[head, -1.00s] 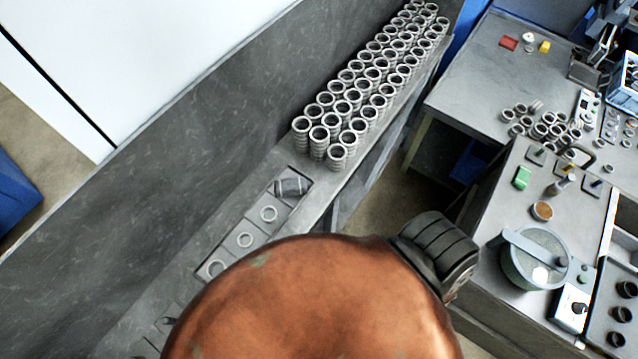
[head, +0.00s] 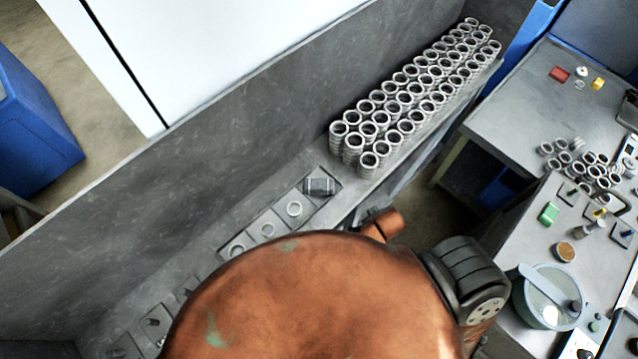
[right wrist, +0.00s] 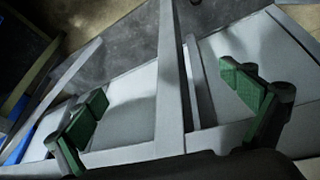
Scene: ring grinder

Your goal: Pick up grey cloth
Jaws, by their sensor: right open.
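A small dark grey folded bundle (head: 320,186), which looks like the grey cloth, lies on the square at the far end of a row of squares on the narrow grey bench in the head view. My right gripper (right wrist: 163,86) is open in the right wrist view, its two green-padded fingers wide apart with nothing between them. Pale panels and a grey bar lie beyond the fingers; no cloth can be made out there. Neither gripper shows in the head view, where my copper-coloured arm covers the bottom middle. My left gripper is not in view.
Stacked metal rings (head: 400,100) stand behind the bundle on the bench. Single rings (head: 294,208) lie on the nearer squares. A grey upright panel (head: 200,160) borders the bench on the left. A worktable (head: 510,95) with loose rings and a round pot (head: 548,297) stand on the right.

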